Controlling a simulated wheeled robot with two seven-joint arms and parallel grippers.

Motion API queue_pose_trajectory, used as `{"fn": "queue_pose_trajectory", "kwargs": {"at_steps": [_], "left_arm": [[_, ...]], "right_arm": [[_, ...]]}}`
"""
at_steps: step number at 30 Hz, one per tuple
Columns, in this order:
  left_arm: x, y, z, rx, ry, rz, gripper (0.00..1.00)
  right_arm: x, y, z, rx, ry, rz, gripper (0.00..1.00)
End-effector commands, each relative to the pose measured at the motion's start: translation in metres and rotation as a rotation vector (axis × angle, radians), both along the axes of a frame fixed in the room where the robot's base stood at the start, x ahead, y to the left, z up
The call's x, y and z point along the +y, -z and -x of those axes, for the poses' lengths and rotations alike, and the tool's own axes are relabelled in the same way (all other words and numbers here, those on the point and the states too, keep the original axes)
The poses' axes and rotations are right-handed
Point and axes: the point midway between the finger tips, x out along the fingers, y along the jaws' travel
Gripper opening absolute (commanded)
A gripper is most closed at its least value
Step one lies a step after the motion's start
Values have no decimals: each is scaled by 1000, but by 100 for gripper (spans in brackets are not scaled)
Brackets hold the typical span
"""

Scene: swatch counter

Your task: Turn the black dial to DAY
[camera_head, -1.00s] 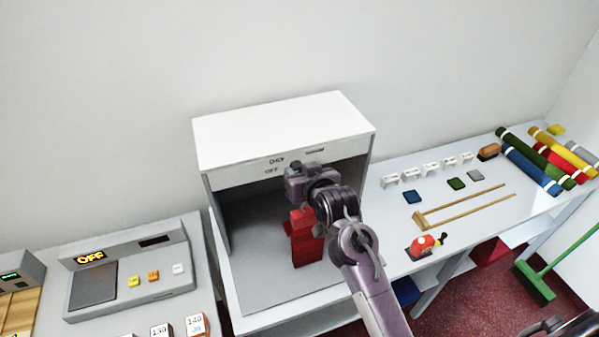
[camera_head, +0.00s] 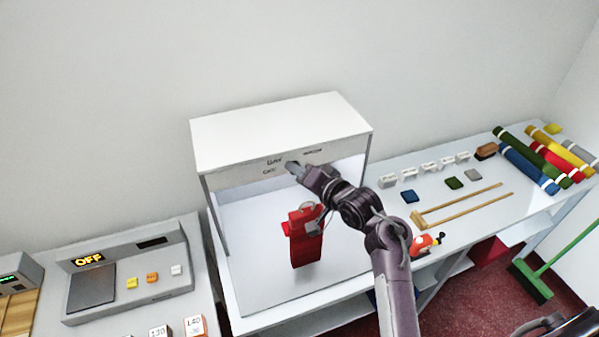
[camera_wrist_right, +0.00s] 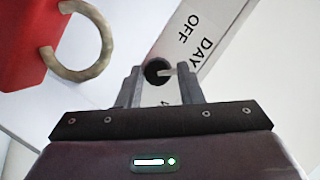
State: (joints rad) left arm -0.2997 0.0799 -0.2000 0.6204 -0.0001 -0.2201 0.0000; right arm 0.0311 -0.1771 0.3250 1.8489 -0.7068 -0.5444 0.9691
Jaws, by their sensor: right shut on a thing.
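The black dial (camera_wrist_right: 157,71) is on the front header of the white light box (camera_head: 280,130). In the right wrist view it sits between the two fingers of my right gripper (camera_wrist_right: 160,85), which is shut on it. A pale pointer mark on the dial points to the right there, toward the side of the DAY label (camera_wrist_right: 207,48); the OFF label (camera_wrist_right: 181,27) is farther up. In the head view my right gripper (camera_head: 293,168) covers most of the dial. The inside of the box is brightly lit. My left gripper is not in view.
A red block-like object (camera_head: 306,240) with a pale ring stands inside the box, below my right gripper. A grey console (camera_head: 130,275) reading OFF is at the left. Swatches, wooden sticks (camera_head: 465,205) and coloured rolls (camera_head: 530,170) lie on the right counter.

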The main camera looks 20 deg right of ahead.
Motion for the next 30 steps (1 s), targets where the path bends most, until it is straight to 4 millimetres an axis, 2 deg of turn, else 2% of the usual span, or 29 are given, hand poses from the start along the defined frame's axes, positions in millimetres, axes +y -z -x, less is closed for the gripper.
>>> {"fn": "queue_pose_trajectory", "kwargs": {"at_steps": [9, 24, 25, 30], "left_arm": [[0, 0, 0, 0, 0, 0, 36], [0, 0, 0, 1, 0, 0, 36], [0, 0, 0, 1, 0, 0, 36], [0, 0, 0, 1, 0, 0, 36]], "right_arm": [[-1, 1, 0, 3, -1, -110, 11], [-1, 1, 0, 3, 1, -127, 11], [-1, 1, 0, 3, 1, -127, 35], [-1, 1, 0, 3, 1, -127, 55]]}}
